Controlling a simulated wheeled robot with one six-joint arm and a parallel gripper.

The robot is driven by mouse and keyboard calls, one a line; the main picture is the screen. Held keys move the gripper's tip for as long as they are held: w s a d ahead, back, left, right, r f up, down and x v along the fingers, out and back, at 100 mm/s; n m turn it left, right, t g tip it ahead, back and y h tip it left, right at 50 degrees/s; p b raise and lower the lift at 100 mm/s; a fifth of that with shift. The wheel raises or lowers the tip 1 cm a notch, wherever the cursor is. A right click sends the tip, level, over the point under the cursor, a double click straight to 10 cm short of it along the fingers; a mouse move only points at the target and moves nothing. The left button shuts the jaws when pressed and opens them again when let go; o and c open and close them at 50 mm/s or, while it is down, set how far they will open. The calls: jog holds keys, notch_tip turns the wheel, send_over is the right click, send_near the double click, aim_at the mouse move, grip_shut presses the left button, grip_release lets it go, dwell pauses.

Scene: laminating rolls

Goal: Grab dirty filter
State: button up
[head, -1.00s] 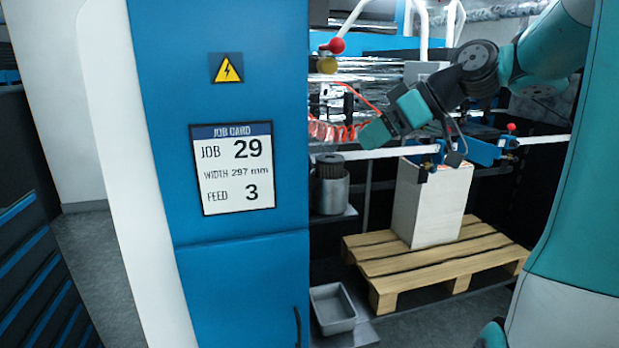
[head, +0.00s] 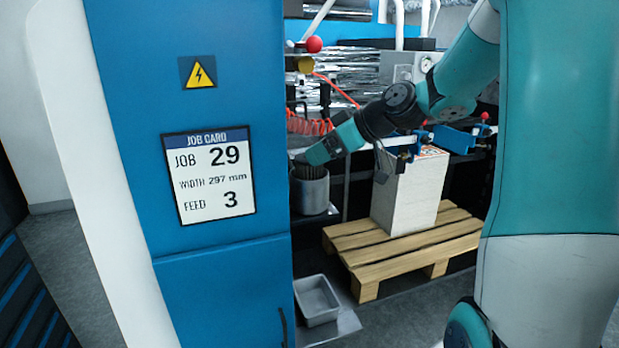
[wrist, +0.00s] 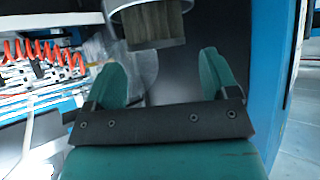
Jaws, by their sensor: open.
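The dirty filter (head: 306,172) is a dark, ribbed cylinder standing out of a round grey metal housing (head: 310,194) beside the blue panel. In the wrist view the pleated brown-grey filter (wrist: 152,26) is at the top centre, with the rim of its housing (wrist: 128,12) around one end. My gripper (wrist: 163,78) is open, with its two green fingers apart and nothing between them. The filter is just beyond the fingertips, roughly in line with the gap. In the head view my gripper (head: 303,160) is at the filter's top, its fingers mostly hidden.
A blue panel (head: 195,120) with a job card stands close to the left of the housing. An empty grey tray (head: 318,300) is below. A white box (head: 408,195) stands on a wooden pallet (head: 400,245) to the right. A red coiled hose (head: 308,125) hangs behind.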

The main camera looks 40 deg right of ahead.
jog(key=p+x, duration=0.1)
jog(key=x, duration=0.1)
jog(key=p+x, duration=0.1)
jog(key=x, duration=0.2)
jog(key=shift+d+f, duration=0.2)
jog(key=shift+d, duration=0.05)
jog(key=c, duration=0.9)
jog(key=shift+c, duration=0.2)
